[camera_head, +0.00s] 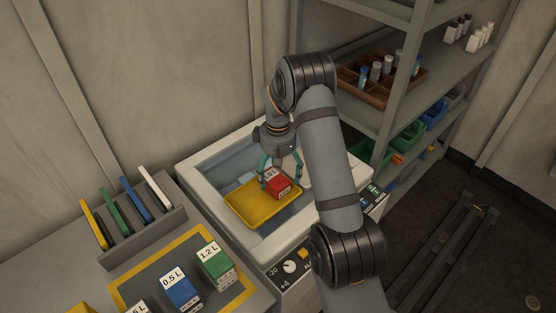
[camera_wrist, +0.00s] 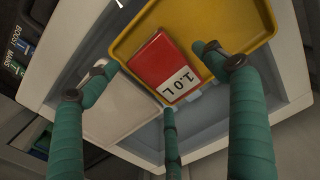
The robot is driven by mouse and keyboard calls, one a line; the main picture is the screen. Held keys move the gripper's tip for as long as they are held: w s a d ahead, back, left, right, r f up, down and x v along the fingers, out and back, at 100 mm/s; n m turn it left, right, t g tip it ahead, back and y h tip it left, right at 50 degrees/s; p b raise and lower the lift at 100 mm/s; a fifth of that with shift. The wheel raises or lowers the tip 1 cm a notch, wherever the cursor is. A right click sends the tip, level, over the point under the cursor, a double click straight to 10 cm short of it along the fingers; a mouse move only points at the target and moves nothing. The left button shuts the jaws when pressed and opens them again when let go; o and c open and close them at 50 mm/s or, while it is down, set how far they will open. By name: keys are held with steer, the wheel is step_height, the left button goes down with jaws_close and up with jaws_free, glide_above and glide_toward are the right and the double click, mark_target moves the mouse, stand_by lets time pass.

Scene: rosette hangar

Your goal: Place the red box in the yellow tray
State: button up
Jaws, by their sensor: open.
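The red box (camera_head: 279,188), with a white top marked 1.0 L, is at the right end of the yellow tray (camera_head: 245,209). In the wrist view the red box (camera_wrist: 155,60) overlaps the corner of the yellow tray (camera_wrist: 240,20). Its labelled end reaches about the tray's rim, and I cannot tell whether it lies flat on the floor or touches the rim. My gripper (camera_head: 281,177) is just above and around the box. In the wrist view its teal fingers (camera_wrist: 163,80) are spread open, with the box between them.
The tray sits inside a white-rimmed basin (camera_head: 230,148) with a control panel at front. Left of it, a counter bears a blue box (camera_head: 180,290), a green box (camera_head: 216,264) and a rack (camera_head: 150,235) of coloured plates. A shelf (camera_head: 445,75) stands at right behind my arm.

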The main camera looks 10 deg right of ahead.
mark_target(278, 176)
step_height(278, 176, up, 10)
stand_by(0.3)
steer(key=shift+f, duration=0.1)
